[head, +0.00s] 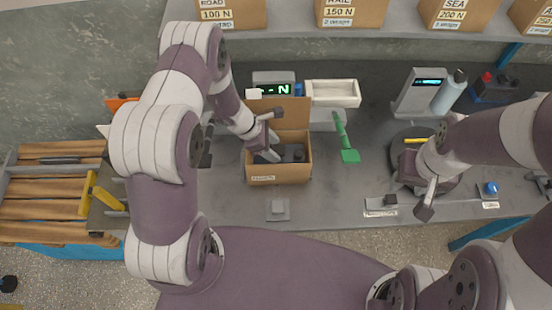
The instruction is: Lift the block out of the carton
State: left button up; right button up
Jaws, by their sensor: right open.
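The open cardboard carton (278,174) stands on the grey bench left of the middle, its back flap up. A dark block (292,153) lies inside it, partly hidden by my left gripper. My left gripper (271,135) is at the carton's left side, its lower part reaching into the opening beside or over the block. Whether its fingers touch or grip the block cannot be told. My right gripper (421,180) is open and empty over the right part of the bench, well away from the carton.
A green scoop-like tool (346,142) and a white tray (333,93) are right of the carton. A display reading "N" (273,89) stands behind it. A grey device (419,92) and bottle (449,92) stand back right. A small grey piece (278,209) lies in front. Boxes line the shelf (290,35).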

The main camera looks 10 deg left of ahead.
pick_arm(q)
jog(key=shift+d, duration=0.1)
jog(key=c, duration=0.5)
jog(key=shift+r, duration=0.15)
grip_shut()
jog(key=shift+s+r, duration=0.15)
jog(key=shift+s, duration=0.05)
jog(key=shift+w, duration=0.25)
jog(key=shift+s, duration=0.15)
jog(key=shift+r, duration=0.1)
